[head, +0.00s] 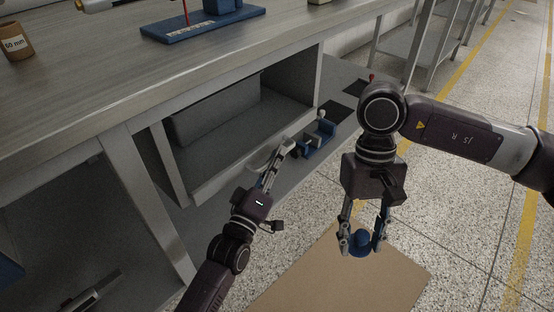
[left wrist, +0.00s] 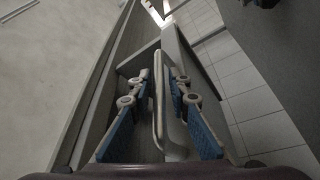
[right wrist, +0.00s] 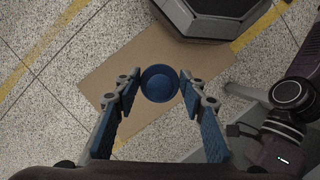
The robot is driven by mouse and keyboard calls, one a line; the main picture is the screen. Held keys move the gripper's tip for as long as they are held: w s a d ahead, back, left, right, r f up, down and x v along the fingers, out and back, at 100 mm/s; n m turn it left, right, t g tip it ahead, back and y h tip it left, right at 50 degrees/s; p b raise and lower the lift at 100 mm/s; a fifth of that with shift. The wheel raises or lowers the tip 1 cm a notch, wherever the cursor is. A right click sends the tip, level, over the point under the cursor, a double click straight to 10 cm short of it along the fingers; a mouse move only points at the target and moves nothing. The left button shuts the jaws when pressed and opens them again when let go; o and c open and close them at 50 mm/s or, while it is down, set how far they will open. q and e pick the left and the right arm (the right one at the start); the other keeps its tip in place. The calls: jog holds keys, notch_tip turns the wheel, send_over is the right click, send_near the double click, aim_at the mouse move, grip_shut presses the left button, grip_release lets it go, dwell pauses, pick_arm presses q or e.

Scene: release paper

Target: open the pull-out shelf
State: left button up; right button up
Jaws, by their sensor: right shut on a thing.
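The pull-out shelf (head: 215,178) is a grey board with a raised front edge, low under the workbench. A pale bar handle (head: 262,157) stands at its front. My left gripper (head: 278,163) is at this handle. In the left wrist view the handle (left wrist: 158,95) runs between the two spread fingers of my left gripper (left wrist: 155,90), with a gap at its left side. My right gripper (head: 361,240) is shut on a round blue piece (head: 360,243) in front of the bench. The piece (right wrist: 159,83) also shows between the fingertips in the right wrist view.
A blue fixture (head: 316,140) stands just right of the handle. A grey block (head: 215,110) lies in the compartment. The workbench top (head: 120,75) overhangs it. A brown sheet (head: 340,285) lies on the speckled floor below, with open floor to the right.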

pick_arm(q)
jog(key=shift+w+d, duration=0.1)
jog(key=shift+w, duration=0.1)
grip_shut()
dwell(0.3)
